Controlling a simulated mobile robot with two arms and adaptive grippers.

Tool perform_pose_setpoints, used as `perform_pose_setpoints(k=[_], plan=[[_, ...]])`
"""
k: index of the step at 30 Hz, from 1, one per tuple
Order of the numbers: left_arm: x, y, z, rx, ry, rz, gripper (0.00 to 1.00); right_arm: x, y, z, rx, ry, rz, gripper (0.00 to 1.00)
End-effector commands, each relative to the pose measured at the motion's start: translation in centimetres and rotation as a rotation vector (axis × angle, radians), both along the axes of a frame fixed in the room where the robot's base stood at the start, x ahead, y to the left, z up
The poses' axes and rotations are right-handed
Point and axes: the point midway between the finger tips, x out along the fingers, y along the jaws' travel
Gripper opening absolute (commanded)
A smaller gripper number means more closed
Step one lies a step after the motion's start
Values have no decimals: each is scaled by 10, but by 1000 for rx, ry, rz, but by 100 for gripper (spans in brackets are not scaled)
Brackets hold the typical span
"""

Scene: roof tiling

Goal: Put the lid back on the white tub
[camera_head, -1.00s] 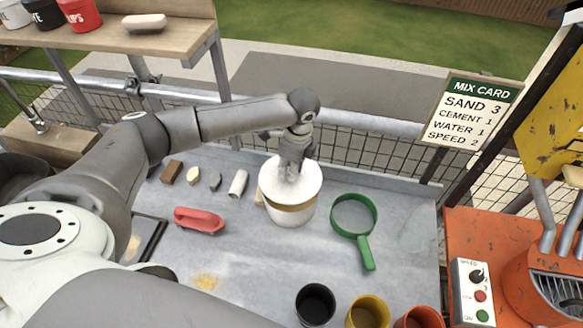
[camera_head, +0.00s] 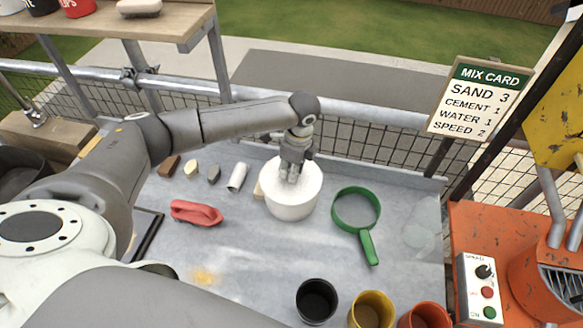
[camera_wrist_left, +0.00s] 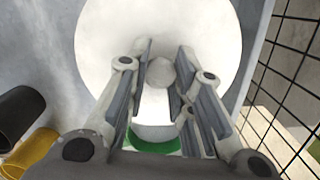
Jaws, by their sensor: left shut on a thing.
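The white tub (camera_head: 292,212) stands on the grey metal worktop, near its far edge. The round white lid (camera_head: 310,181) lies over the tub's mouth, with no gap showing at the near side. My left gripper (camera_head: 291,177) reaches down from above and is shut on the lid's knob. In the left wrist view, the left fingers (camera_wrist_left: 160,82) stand on both sides of the round knob (camera_wrist_left: 160,72), with the white lid (camera_wrist_left: 205,35) behind it. The far side of the tub's rim is hidden. My right gripper is not in view.
A green sieve (camera_head: 367,243) lies right of the tub. A pale block (camera_head: 259,190) is close at its left, then a white cylinder (camera_head: 238,177) and a red float (camera_head: 196,212). Black (camera_head: 316,302) and yellow (camera_head: 371,311) cups stand in front. Mesh fence runs behind.

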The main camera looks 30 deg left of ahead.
Motion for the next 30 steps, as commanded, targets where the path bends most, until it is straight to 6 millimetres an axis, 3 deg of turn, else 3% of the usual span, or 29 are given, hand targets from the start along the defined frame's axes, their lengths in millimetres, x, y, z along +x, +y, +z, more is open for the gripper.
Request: perform_pose_setpoints(k=[30], plan=[[0, 0, 0, 0, 0, 0, 0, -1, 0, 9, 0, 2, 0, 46]])
